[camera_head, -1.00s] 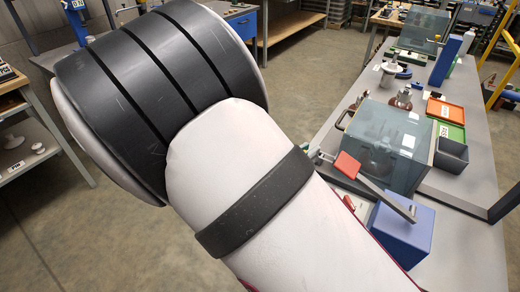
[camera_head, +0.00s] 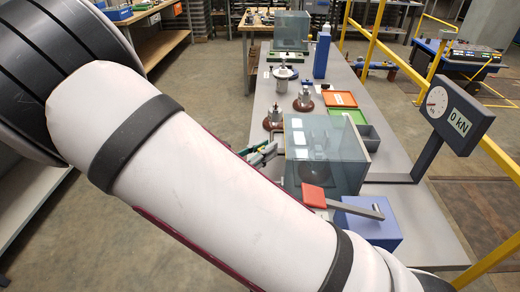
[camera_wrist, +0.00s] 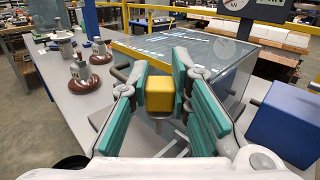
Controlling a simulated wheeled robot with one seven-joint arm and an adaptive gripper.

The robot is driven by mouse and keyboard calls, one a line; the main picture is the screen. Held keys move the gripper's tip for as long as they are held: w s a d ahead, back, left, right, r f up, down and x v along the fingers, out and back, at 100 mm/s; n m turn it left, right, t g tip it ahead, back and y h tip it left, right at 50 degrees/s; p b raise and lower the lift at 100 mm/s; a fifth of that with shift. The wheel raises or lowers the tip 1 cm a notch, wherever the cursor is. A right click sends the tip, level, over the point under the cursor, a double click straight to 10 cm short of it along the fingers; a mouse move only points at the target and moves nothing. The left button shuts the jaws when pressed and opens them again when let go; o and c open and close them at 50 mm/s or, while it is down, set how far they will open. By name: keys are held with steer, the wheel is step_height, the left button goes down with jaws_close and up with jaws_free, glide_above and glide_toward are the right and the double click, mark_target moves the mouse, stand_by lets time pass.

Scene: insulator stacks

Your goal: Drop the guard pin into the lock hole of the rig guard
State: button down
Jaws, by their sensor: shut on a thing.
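The guard pin (camera_wrist: 159,97) shows in the wrist view as a yellow block-shaped head with a greyish shank below it. My gripper (camera_wrist: 160,82) is shut on this yellow head, one green-padded finger on each side. In the head view my gripper (camera_head: 262,153) is at the left side of the rig guard, partly hidden by my arm. The rig guard (camera_head: 338,155) is a clear bluish box on the table; it also shows behind the pin in the wrist view (camera_wrist: 200,48). I cannot make out the lock hole in either view.
A blue block (camera_head: 372,232) with a red-handled lever (camera_head: 314,196) stands in front of the guard. Metal insulator parts on brown bases (camera_head: 305,103) stand behind it.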

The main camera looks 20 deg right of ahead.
steer(key=shift+f+b, duration=1.2)
steer(key=shift+f, duration=1.7)
steer(key=shift+p, duration=0.55)
steer(key=shift+f+b, duration=1)
steer(key=shift+f, duration=1.05)
steer(key=c, duration=1.4)
jaws_free()
steer(key=v, duration=1.2)
steer(key=shift+s, duration=0.1)
